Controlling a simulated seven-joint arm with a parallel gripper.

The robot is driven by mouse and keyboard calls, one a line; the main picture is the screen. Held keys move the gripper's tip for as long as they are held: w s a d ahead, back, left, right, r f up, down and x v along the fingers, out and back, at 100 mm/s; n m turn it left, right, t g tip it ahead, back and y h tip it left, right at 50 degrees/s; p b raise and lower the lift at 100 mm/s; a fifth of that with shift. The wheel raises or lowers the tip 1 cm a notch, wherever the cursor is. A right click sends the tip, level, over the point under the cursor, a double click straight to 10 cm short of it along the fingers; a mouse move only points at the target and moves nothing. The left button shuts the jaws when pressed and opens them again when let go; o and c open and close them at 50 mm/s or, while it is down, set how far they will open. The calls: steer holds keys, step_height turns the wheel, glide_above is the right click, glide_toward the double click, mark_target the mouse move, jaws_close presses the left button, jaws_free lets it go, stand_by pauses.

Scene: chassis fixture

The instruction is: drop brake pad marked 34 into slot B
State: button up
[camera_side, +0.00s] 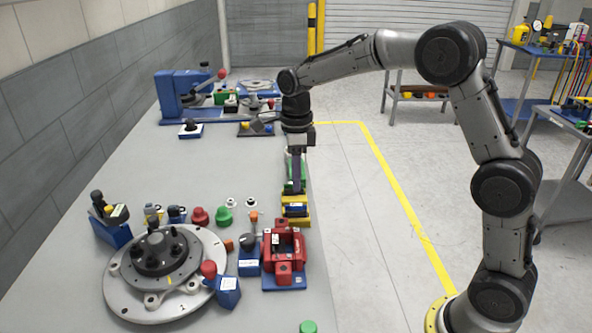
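My gripper (297,188) points down at the right edge of the grey bench, over or just behind a yellow and blue block (295,212). A green piece (290,184) shows beside and partly behind the fingers. The view is too small to tell whether the fingers are open or shut, or whether they touch the block. No number 34 and no slot letter B can be read, so I cannot tell which piece is the brake pad or where slot B is.
A round grey hub fixture (122,285) fills the front left of the bench. A red fixture on a blue base (284,282) stands in front of my gripper. Red (200,216) and green (224,216) knobs lie between. A blue machine (178,92) stands at the back. The bench's middle is clear.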

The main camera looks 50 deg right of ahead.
mark_target(296, 205)
steer(key=shift+f, duration=3.3)
jaws_close()
steer(key=shift+r, duration=0.2)
steer(key=shift+r, duration=2.35)
